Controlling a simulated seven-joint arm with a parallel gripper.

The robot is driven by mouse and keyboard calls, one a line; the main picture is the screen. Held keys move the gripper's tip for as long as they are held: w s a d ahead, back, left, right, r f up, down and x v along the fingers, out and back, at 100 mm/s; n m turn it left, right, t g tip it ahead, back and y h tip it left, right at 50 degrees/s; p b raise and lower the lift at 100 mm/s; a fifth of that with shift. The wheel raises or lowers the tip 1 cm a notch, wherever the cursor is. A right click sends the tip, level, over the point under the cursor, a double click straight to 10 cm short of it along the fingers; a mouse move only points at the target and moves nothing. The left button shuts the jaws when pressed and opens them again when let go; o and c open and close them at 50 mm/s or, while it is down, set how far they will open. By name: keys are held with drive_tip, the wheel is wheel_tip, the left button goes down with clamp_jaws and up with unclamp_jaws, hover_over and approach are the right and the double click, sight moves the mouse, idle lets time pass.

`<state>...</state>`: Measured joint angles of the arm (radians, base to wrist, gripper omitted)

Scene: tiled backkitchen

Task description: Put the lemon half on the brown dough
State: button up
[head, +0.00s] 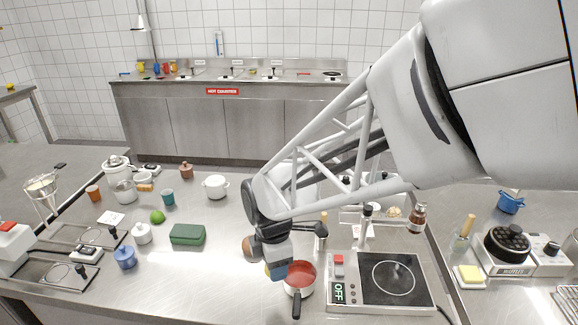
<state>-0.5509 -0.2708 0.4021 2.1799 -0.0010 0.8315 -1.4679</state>
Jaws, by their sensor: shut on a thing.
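My gripper (275,271) hangs over the middle of the steel counter, fingers down, left of the red pot. A small yellow patch (267,270) shows at the left edge of its fingers. It looks like the lemon half held in the jaws, mostly hidden by the fingers. A round brown thing (248,246), probably the brown dough, shows just left of and behind my gripper, partly covered by it. I cannot tell the gap in height between the yellow patch and the counter.
A red pot (301,274) stands close right of my gripper, its dark handle toward the front. A hot plate (392,279) reading OFF lies further right. A green box (188,234), a lime (157,216) and several jars stand left. The counter front left of my gripper is clear.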

drive_tip(key=shift+w+a+f, duration=0.25)
drive_tip(key=shift+w+a, duration=1.1)
drive_tip(key=shift+w, duration=0.95)
drive_tip(key=shift+w+a+f, duration=0.25)
drive_tip(key=shift+w+a, duration=1.1)
drive_tip(key=shift+w, duration=0.9)
drive_tip(key=shift+w+a+f, duration=0.25)
drive_tip(key=shift+w+a, duration=1.1)
drive_tip(key=shift+w, duration=0.95)
drive_tip(key=shift+f, duration=0.1)
drive_tip(key=shift+f, duration=1.65)
drive_tip(key=shift+f, duration=0.15)
drive_tip(key=o, duration=0.9)
wheel_tip(320, 180, up, 12)
drive_tip(key=shift+r, duration=0.2)
